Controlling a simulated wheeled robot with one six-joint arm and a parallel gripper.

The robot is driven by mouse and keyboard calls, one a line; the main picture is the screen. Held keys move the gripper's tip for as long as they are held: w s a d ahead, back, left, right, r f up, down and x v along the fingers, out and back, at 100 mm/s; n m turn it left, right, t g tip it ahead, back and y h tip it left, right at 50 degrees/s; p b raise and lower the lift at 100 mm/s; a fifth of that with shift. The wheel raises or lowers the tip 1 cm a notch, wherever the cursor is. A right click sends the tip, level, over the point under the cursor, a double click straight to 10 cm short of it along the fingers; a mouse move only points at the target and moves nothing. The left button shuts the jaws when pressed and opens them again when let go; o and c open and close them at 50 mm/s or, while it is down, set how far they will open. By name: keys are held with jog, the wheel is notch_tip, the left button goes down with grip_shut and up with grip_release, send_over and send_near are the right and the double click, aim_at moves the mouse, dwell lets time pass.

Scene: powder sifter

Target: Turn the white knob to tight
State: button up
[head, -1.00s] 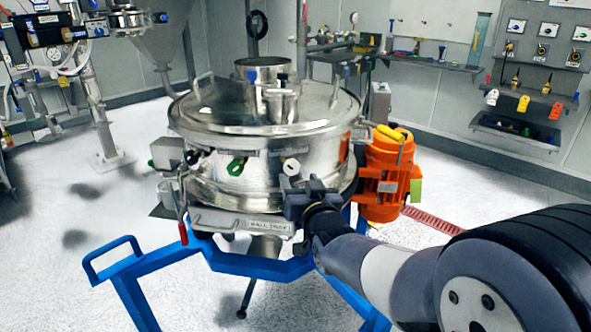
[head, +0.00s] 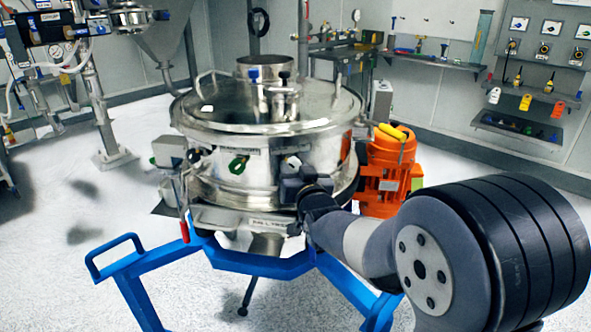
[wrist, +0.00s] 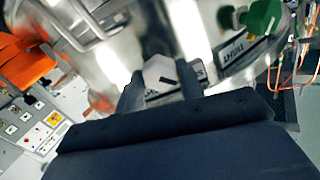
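The white knob (head: 293,161) is on the side of the steel sifter, partly hidden by my gripper (head: 295,179) in the head view. In the wrist view the white knob (wrist: 160,73) is faceted, with a dark mark on its lower right edge. A label, partly hidden, lies just behind it. My gripper's fingers (wrist: 160,80) are apart, one on each side of the knob, with their tips close to it. I cannot tell whether they touch it.
A green knob (head: 238,165) with a "TIGHT" label (wrist: 236,52) sits left of the white knob in the head view. An orange motor (head: 385,175) is to the right. The blue frame (head: 215,256) runs below the steel sifter (head: 262,125).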

jog(key=c, duration=0.5)
jog(key=shift+m+b, duration=0.4)
jog(key=shift+b, duration=0.1)
jog(key=shift+f+m+b, duration=0.15)
jog(key=shift+m+b, duration=0.85)
jog(key=shift+b, duration=0.05)
jog(key=m+b, duration=0.3)
jog(key=m, duration=0.1)
jog(key=shift+m, duration=0.3)
jog(key=m+b, duration=0.2)
jog(key=m, duration=0.3)
jog(key=m+b, duration=0.1)
jog(key=m, duration=0.4)
jog(key=shift+m, duration=0.4)
